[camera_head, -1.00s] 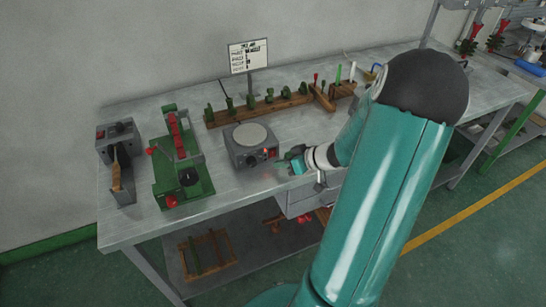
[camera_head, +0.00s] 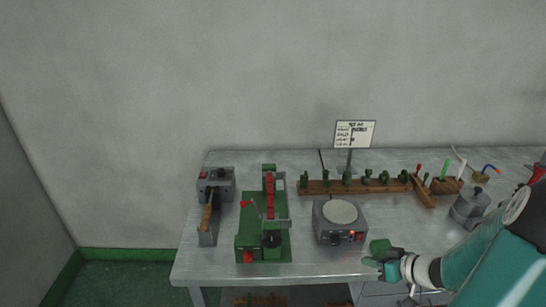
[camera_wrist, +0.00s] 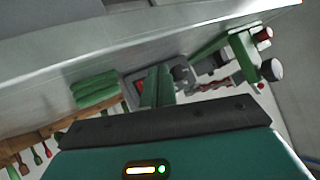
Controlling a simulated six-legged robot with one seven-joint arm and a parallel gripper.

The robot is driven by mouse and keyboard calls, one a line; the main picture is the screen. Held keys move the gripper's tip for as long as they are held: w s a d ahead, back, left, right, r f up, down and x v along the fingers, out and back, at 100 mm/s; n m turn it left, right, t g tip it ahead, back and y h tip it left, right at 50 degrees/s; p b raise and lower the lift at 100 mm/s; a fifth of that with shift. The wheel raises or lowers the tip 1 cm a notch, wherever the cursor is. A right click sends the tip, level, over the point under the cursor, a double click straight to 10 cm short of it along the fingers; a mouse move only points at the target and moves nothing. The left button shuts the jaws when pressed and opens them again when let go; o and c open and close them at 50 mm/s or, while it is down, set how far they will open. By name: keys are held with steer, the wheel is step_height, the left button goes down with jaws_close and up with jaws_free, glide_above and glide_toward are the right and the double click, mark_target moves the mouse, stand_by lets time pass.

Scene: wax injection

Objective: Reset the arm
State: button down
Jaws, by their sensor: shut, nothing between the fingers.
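My gripper (camera_head: 377,258) is at the end of my teal arm, at the lower right of the head view. It is shut and empty, near the table's front edge, to the lower right of the grey hot plate (camera_head: 338,212). A gap shows between it and the hot plate. The wrist view looks across the bench at a steep tilt, and much of its lower part is filled by my own teal wrist housing.
Bare floor lies at the left.

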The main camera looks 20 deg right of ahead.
steer(key=a+r+n+g, duration=0.1)
steer(key=a+r+g, duration=0.3)
steer(key=a, duration=0.5)
steer(key=a+r+g, duration=0.2)
steer(key=a+r, duration=0.4)
steer(key=a, duration=0.3)
steer(key=s+a+r+m+t+h, duration=0.1)
steer(key=s+a+r+h, duration=0.3)
steer(key=s+a+r, duration=0.4)
steer(key=shift+s+a+r+m+h, duration=0.4)
steer(key=shift+r+m, duration=0.3)
steer(key=shift+r, duration=0.85)
